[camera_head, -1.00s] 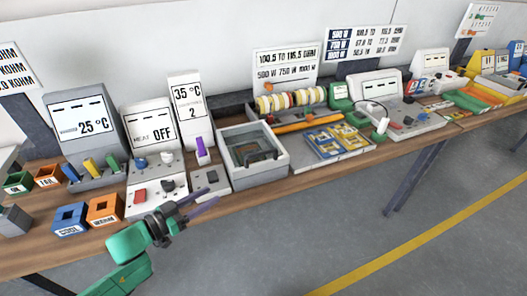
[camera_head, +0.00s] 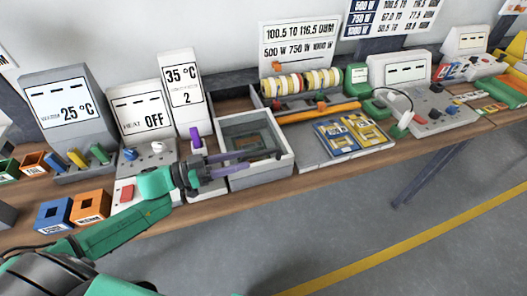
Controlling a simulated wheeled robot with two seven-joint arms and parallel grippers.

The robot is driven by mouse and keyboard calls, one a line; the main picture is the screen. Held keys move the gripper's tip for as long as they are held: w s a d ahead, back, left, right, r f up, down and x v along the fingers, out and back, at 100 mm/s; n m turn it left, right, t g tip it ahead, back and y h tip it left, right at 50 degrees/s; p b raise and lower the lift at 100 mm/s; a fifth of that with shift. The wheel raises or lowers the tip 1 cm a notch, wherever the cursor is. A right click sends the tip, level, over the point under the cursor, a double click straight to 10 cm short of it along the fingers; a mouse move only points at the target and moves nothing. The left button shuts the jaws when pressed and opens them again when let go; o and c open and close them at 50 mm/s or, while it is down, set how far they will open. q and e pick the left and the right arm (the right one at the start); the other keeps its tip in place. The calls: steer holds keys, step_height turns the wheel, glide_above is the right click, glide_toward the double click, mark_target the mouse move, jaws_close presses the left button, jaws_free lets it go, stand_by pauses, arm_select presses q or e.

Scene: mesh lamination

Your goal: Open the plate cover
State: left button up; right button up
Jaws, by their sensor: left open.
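A grey box-shaped unit (camera_head: 226,126) with a raised rim stands on the bench at the middle, its top showing a dark greenish recessed panel (camera_head: 245,142). I cannot tell where the plate cover's edge or hinge is; the dark handle on top is largely hidden by my gripper. My left gripper (camera_head: 264,164), with dark and purple fingers, comes in from the left and reaches over the front part of this unit. Its fingers are apart and appear empty; I cannot tell whether they touch the unit. My right gripper is not in view.
Left of the unit stand a display reading 35 °C (camera_head: 183,88), a HEAT OFF panel (camera_head: 141,112) and a purple lever (camera_head: 195,137). Blue (camera_head: 53,216) and orange (camera_head: 91,207) bins sit at the front left. Blue and yellow cards (camera_head: 350,134) lie to the right.

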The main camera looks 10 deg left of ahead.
mark_target(274, 151)
arm_select(q)
steer(key=x, duration=0.3)
steer(key=p+x, duration=0.1)
steer(key=x, duration=0.2)
steer(key=shift+w, duration=0.55)
steer(key=shift+w+d, duration=0.1)
steer(key=shift+d, duration=0.5)
steer(key=shift+f, duration=0.15)
jaws_close()
steer(key=shift+w, duration=0.1)
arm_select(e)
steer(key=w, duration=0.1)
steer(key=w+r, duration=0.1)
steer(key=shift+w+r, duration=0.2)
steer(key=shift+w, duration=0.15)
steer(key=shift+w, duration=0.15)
